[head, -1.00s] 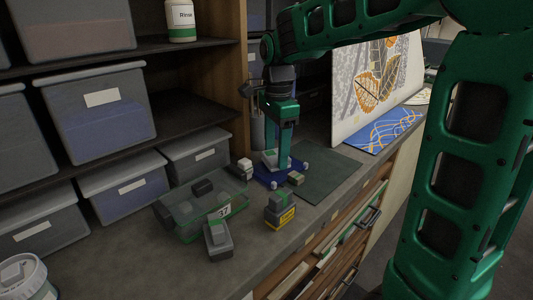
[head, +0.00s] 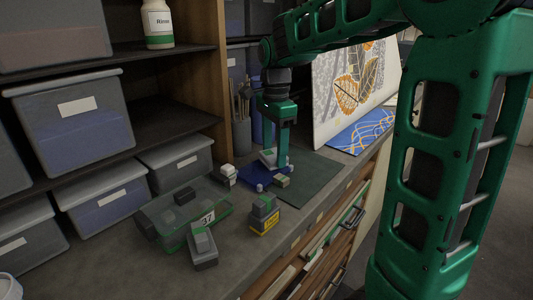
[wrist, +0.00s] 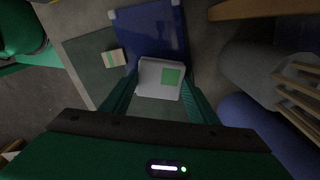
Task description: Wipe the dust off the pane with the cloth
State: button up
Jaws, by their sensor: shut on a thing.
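A flat blue sheet (head: 252,174) with small pale knobs at its corners lies on the counter, partly on a dark green mat (head: 316,176); it may be the pane. It also shows in the wrist view (wrist: 150,38). My gripper (head: 281,164) points down over it, shut on a pale block-like pad with a green patch (wrist: 148,76), perhaps the folded cloth. The pad also shows in the head view (head: 267,157), low at the blue sheet. I cannot tell whether they touch. No dust can be made out.
A small green-striped block (head: 282,181) sits beside the blue sheet. A clear green case tagged 37 (head: 160,214), a grey block (head: 203,252) and a yellow-based block (head: 265,222) stand nearer. A leaf-patterned panel (head: 330,95) leans behind. Shelves with bins (head: 75,118) line the left.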

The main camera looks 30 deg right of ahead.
jog(key=shift+w+d+r, duration=0.1)
jog(key=shift+w+d, duration=0.1)
jog(key=shift+d, duration=1.1)
jog(key=shift+s+a+f, duration=0.1)
jog(key=shift+s+a, duration=0.05)
jog(key=shift+a, duration=0.55)
jog(key=shift+s+a+f, duration=0.1)
jog(key=shift+a+f, duration=0.05)
jog(key=shift+a, duration=0.55)
jog(key=shift+s+a+f, duration=0.1)
jog(key=shift+s+a, duration=0.05)
jog(key=shift+a, duration=0.55)
jog(key=shift+c, duration=0.4)
jog(key=shift+s+a+r, duration=0.1)
jog(key=shift+s+a, duration=0.05)
jog(key=shift+a, duration=1)
jog(key=shift+s+a+r, duration=0.1)
jog(key=shift+a, duration=1)
jog(key=shift+s+a+r, duration=0.1)
jog(key=shift+s+a, duration=0.05)
jog(key=shift+a, duration=1)
notch_tip(320, 180, up, 6)
jog(key=shift+r, duration=0.15)
jog(key=shift+r, duration=1.4)
